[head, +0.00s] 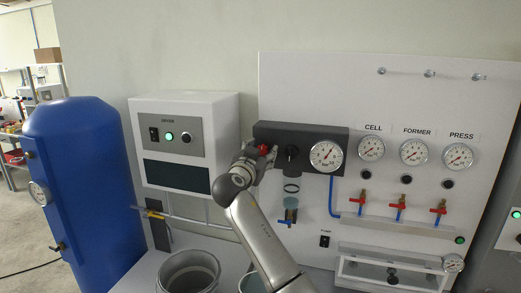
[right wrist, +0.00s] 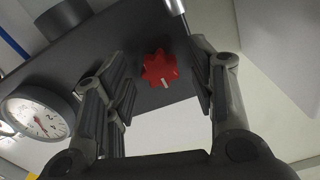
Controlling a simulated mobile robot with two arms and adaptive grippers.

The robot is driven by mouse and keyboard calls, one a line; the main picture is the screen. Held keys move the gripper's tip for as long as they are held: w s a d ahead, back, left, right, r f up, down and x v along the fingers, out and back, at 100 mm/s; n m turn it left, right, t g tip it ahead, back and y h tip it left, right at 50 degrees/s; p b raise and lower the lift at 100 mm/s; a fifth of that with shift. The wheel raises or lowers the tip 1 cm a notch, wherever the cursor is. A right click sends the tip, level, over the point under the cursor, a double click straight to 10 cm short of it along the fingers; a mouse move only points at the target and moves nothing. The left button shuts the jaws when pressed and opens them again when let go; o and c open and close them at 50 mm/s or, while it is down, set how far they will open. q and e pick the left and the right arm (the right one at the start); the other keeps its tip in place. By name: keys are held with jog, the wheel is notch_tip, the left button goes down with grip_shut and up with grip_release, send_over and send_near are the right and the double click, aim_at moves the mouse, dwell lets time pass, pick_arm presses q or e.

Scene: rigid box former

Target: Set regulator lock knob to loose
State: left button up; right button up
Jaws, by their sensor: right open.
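A red lobed knob (head: 264,149), which looks like the lock knob, sits at the block's left end. In the right wrist view the red knob (right wrist: 160,69) has a white mark toward the lower edge of the picture. My right gripper (head: 262,156) is open at the red knob, its fingers on either side with gaps visible. Any loose or lock label cannot be read. My left gripper is not in view.
A white dryer box (head: 185,110) hangs left of the regulator. A blue tank (head: 80,180) stands at far left. A filter bowl (head: 291,205) hangs below the regulator. Gauges (head: 413,152) and red-handled valves (head: 397,202) are to the right. A bucket (head: 188,272) stands below.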

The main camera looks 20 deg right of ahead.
jog(key=c, duration=1)
